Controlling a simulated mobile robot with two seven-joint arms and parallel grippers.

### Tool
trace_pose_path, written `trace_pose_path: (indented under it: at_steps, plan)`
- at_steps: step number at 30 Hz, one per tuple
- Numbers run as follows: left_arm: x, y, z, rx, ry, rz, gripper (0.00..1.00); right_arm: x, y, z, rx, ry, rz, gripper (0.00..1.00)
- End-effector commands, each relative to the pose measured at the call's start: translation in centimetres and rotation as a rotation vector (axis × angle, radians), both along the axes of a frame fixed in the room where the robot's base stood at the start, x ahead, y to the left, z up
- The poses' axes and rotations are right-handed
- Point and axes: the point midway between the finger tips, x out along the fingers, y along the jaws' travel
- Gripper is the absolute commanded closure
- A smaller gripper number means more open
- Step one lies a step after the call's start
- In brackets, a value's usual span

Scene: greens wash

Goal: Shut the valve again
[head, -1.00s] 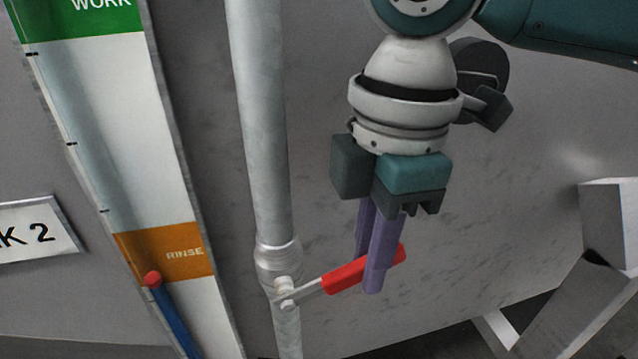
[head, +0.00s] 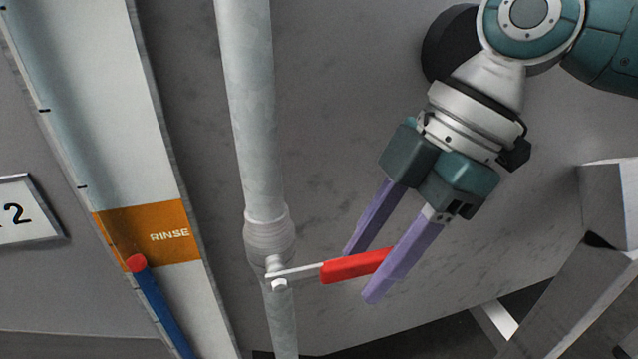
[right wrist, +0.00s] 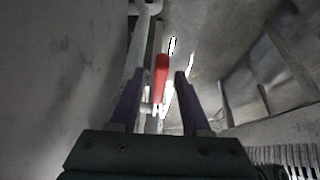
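The valve's red-handled lever (head: 348,267) reaches right, nearly level and slightly raised at its free end, from its pivot on the pale vertical pipe (head: 250,120). My right gripper (head: 360,274) comes from the upper right, its purple fingers pointing down and left. The fingers are spread on both sides of the red grip, and the nearer one hides its free end. In the right wrist view the red grip (right wrist: 161,78) lies between the open fingers (right wrist: 158,84), with gaps showing at its sides. My left gripper is out of view.
A level gauge board (head: 100,130) with an orange RINSE band stands left of the pipe. A blue column with a red top (head: 137,263) ends within that band. A grey wall lies behind. A grey metal frame (head: 608,205) stands at the right.

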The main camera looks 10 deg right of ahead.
Motion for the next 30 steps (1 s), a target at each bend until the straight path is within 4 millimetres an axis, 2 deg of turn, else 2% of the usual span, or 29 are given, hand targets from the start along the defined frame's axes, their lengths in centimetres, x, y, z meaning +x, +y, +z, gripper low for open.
trace_pose_path:
  at_steps: [7, 11, 22, 25, 30]
  plan:
    - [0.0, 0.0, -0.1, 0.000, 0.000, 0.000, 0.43, 0.0, -0.1, 0.1, -0.001, -0.001, 0.000, 0.53]
    - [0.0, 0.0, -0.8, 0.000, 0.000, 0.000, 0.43, 0.2, -0.6, 0.9, -0.001, -0.005, -0.001, 0.53]
    - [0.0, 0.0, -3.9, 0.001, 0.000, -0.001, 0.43, 0.3, -3.7, 7.2, -0.002, -0.005, -0.001, 0.53]
    - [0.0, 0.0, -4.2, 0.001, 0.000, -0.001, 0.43, 0.2, -4.1, 8.3, -0.001, -0.004, -0.002, 0.53]
    - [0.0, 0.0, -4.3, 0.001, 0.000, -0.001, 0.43, 0.2, -4.4, 9.0, -0.001, 0.000, 0.000, 0.53]
